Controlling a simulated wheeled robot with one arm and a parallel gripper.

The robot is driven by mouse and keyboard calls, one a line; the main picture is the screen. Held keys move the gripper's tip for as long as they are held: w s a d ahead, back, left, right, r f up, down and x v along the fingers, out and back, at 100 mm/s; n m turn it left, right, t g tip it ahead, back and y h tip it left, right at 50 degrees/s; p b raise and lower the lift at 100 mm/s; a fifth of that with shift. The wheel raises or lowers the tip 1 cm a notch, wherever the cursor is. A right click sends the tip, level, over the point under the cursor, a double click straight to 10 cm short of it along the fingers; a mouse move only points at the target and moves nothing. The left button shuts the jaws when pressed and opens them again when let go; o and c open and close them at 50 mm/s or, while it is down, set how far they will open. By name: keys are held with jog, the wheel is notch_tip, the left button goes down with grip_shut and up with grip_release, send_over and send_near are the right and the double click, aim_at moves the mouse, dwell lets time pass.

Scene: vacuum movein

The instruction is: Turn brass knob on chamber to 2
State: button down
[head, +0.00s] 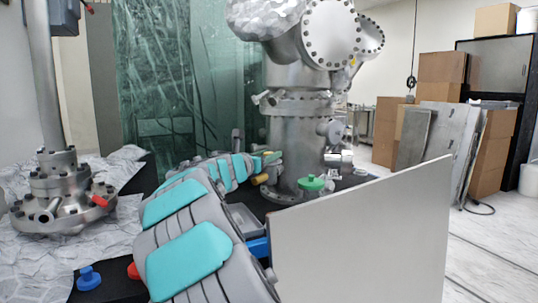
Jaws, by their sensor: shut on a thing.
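The vacuum chamber (297,150) is a tall steel column with bolted flanges, standing at the middle back. The brass knob (260,180) shows as a small yellow-gold cylinder low on its left side, with its face and any number marks too small to read. My grey and teal arm reaches from the bottom middle up to the chamber. My gripper (264,160) is at the chamber's lower left, right by the brass knob, and is shut on it. The fingertips are small and partly hidden, so the exact contact is unclear.
A green knob (311,183) stands to the right at the chamber's foot. A large pale panel (360,245) blocks the front right. A flanged steel fitting (62,190) stands on foil at left. A blue knob (89,278) and a red knob (133,271) are at front left.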

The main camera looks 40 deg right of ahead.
aim_at(269, 153)
jog(key=m+g, duration=0.2)
jog(key=g, duration=0.1)
jog(key=shift+w+f+h, duration=0.1)
jog(key=shift+w+h, duration=0.1)
jog(key=shift+h, duration=0.2)
jog(key=shift+s+m+g, duration=0.15)
jog(key=shift+m+g, duration=1.55)
jog(key=shift+g, duration=1)
jog(key=shift+m+g, duration=0.3)
jog(key=shift+g, duration=0.2)
jog(key=shift+r, duration=0.2)
jog(key=shift+c, duration=2.2)
grip_release()
jog(key=shift+r, duration=1.6)
jog(key=shift+s+r, duration=0.1)
jog(key=shift+r, duration=0.05)
jog(key=s+a+r+b, duration=0.1)
jog(key=s+a, duration=0.7)
jog(key=s, duration=0.5)
jog(key=shift+s+a+r, duration=0.2)
jog(key=shift+s, duration=0.05)
